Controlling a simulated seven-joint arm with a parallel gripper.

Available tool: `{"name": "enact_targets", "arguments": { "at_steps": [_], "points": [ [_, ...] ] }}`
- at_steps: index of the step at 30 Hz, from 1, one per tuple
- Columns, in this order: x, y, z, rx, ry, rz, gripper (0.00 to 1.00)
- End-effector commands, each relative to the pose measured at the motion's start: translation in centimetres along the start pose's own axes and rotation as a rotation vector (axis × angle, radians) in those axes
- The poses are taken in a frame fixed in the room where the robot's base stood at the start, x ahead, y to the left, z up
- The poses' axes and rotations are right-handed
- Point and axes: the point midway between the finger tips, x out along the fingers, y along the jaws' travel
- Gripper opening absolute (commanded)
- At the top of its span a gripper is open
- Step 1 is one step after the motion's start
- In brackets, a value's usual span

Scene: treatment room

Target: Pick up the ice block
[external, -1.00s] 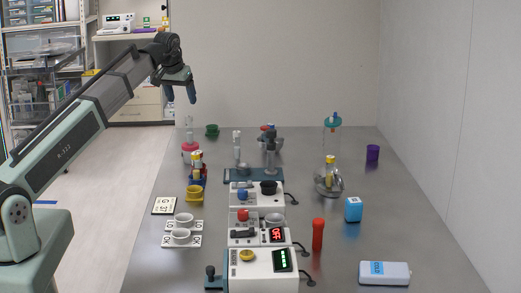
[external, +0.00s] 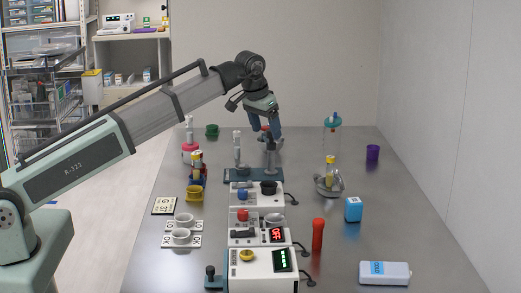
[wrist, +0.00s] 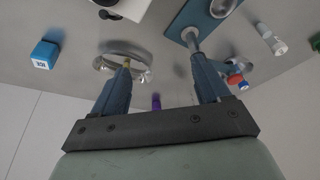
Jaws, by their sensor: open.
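My gripper (external: 265,140) is open and empty, high over the back middle of the table, far behind and left of the block. Its two blue fingers are spread apart in the wrist view (wrist: 158,80), with nothing between them held.
A blue box (external: 353,210) and a red cylinder (external: 318,234) stand near the block. A metal bowl (external: 329,184) with a yellow-capped vial is further back. White devices (external: 263,262) line the table's middle. The table's right side (external: 420,225) has free room.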

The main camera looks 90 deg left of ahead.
Motion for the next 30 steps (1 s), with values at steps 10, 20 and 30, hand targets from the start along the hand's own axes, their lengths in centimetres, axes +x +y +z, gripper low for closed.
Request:
{"name": "enact_targets", "arguments": {
  "at_steps": [10,20,30],
  "points": [
    [2.5,16.2,-1.4,0.168,-0.066,0.053,0.76],
    [4.7,26.9,-2.8,0.077,-0.161,0.057,0.76],
    [5.6,29.1,-5.8,-0.316,-0.254,-0.005,0.76]
  ]
}}
